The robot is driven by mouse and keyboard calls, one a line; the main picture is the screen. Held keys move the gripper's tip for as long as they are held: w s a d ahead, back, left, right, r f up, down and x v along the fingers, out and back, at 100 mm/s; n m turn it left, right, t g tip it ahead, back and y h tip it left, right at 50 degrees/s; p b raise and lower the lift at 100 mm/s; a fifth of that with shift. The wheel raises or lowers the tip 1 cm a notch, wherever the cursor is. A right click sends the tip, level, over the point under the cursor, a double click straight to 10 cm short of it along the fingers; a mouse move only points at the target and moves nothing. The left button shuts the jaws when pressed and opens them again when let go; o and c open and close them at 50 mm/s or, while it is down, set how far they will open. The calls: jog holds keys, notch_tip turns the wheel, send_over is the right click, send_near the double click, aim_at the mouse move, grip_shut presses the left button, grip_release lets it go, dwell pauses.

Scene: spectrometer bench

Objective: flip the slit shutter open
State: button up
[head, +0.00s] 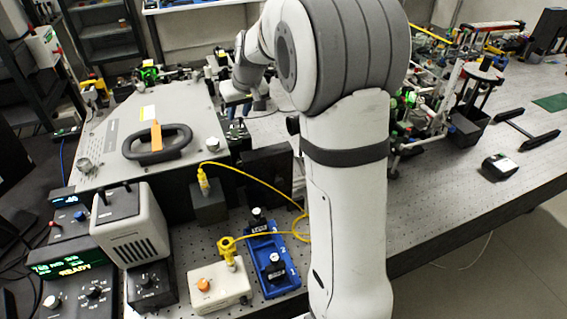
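A large grey box (105,155), probably the spectrometer, stands on the bench at left. It has a black loop handle (178,148) with an orange tab (156,134) on top. I cannot pick out the slit shutter for certain, or tell whether it is open. Small dark parts (237,130) sit by the box's right edge. My arm reaches away over the bench, and its far end comes down right of the grey box. My gripper is too small and too covered there to make out its fingers.
A yellow cable runs from a dark block (208,206) to a white box with an orange knob (218,287). A blue tray (272,262) holds black fittings. Control units (70,268) stand front left. Optics rigs (430,115) crowd the right; the bench's right front is fairly clear.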

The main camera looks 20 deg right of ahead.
jog(key=shift+r, duration=0.5)
jog(key=b+v, duration=0.2)
jog(key=v, duration=0.5)
jog(key=s+f+p, duration=0.1)
jog(key=s+p, duration=0.1)
jog(key=s, duration=1.2)
jog(key=s+a+f+m+g+h+p, duration=0.1)
jog(key=s+f+p, duration=0.1)
jog(key=s, duration=1.3)
jog(key=shift+s+m+h, duration=0.3)
jog(key=shift+s, duration=0.05)
jog(key=shift+s+f, duration=0.25)
jog(key=shift+s, duration=0.25)
